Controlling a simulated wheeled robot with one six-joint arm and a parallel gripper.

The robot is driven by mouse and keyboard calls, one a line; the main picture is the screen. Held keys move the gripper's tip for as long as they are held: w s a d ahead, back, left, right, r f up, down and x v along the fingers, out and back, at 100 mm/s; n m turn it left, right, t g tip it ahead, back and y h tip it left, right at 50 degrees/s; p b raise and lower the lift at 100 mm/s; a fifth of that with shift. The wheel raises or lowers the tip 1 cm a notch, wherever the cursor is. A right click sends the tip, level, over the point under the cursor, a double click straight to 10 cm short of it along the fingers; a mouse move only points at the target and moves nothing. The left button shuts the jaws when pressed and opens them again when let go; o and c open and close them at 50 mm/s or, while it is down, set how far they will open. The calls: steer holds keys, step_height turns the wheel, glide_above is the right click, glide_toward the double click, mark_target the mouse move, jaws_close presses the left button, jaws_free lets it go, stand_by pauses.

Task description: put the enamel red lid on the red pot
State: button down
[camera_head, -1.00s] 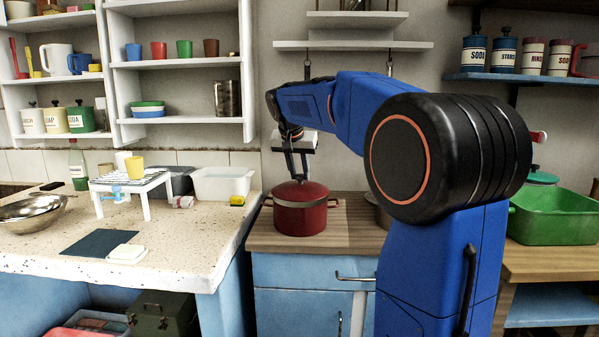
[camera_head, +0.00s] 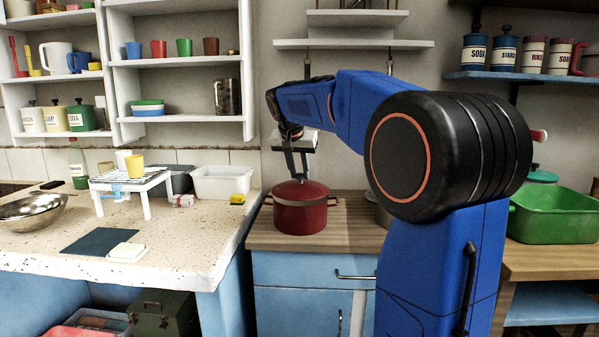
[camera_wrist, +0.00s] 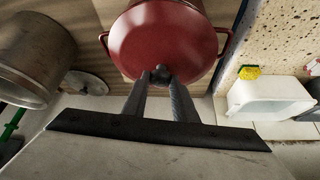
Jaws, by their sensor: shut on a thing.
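The red pot (camera_head: 301,217) stands on the wooden counter, with a handle on each side. The red lid (camera_head: 300,190) lies over the pot's mouth and looks about level. In the wrist view the lid (camera_wrist: 160,40) covers the pot's opening, and the pot's handles (camera_wrist: 226,42) show at its sides. My gripper (camera_head: 299,179) is above the pot, pointing down, its fingers shut on the lid's dark knob (camera_wrist: 160,74). Whether the rim is seated all the way round cannot be told.
A metal pot (camera_wrist: 32,55) stands beside the red pot, mostly hidden behind my arm in the head view. A small lid (camera_wrist: 86,83) lies near it. A white tub (camera_head: 222,181) and a white rack (camera_head: 130,181) stand on the speckled counter to the left. A green basin (camera_head: 553,216) is at the right.

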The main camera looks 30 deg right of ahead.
steer(key=shift+f, duration=0.7)
stand_by(1.5)
steer(key=c, duration=0.9)
jaws_free()
steer(key=shift+r, duration=0.1)
steer(key=shift+r, duration=3.4)
steer(key=shift+s, duration=0.1)
